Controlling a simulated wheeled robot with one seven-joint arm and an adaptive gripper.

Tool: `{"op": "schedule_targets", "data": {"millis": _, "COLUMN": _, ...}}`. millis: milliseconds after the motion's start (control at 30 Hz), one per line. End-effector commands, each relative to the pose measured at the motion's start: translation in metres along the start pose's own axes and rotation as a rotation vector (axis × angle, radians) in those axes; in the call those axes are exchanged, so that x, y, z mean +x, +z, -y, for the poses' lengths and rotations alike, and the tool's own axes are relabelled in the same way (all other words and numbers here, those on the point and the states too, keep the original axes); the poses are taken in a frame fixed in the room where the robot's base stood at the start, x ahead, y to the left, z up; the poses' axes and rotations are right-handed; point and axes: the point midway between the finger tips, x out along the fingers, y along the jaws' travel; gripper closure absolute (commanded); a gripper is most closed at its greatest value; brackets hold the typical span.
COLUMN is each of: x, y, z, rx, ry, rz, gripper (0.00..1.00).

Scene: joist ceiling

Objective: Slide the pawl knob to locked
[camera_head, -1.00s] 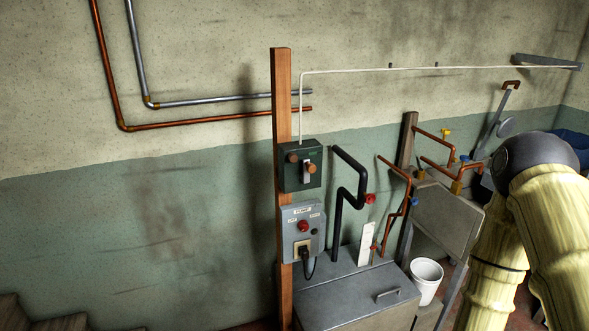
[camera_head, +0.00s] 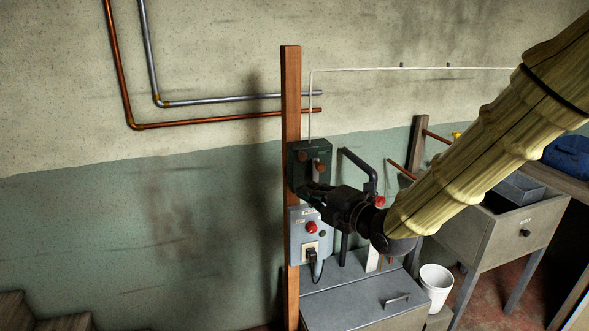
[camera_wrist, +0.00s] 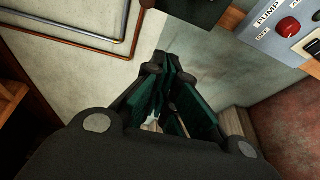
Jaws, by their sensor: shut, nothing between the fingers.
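A dark green box (camera_head: 298,152) is fixed to the wooden post in the head view. It carries a brown knob on its left (camera_head: 303,166), another brown knob on its right (camera_head: 321,168), and a pale upright strip between them. No label is readable, so I cannot tell for sure which is the pawl knob, or its position. My gripper (camera_head: 300,189) is shut and empty, in front of the box's lower edge; contact cannot be told.
A dark bent pipe (camera_head: 360,164) stands to the right. A grey chest (camera_head: 345,293) and a white bucket (camera_head: 436,287) are below.

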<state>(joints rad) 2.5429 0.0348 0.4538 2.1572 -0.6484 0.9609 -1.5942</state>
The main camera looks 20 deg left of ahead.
Motion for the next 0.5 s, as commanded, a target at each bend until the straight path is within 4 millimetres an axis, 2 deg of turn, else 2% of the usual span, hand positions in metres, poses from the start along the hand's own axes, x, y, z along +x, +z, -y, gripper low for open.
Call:
{"op": "schedule_targets", "data": {"millis": 33, "x": 0.002, "y": -0.004, "z": -0.012, "rx": -0.038, "ry": 0.018, "rz": -0.01, "gripper": 1.0}}
{"op": "schedule_targets", "data": {"millis": 133, "x": 0.005, "y": -0.008, "z": -0.025, "rx": -0.085, "ry": 0.039, "rz": -0.022, "gripper": 1.0}}
{"op": "schedule_targets", "data": {"millis": 333, "x": 0.019, "y": -0.009, "z": -0.03, "rx": -0.098, "ry": 0.043, "rz": -0.026, "gripper": 1.0}}
{"op": "schedule_targets", "data": {"millis": 500, "x": 0.043, "y": -0.009, "z": -0.032, "rx": -0.096, "ry": 0.044, "rz": -0.025, "gripper": 1.0}}
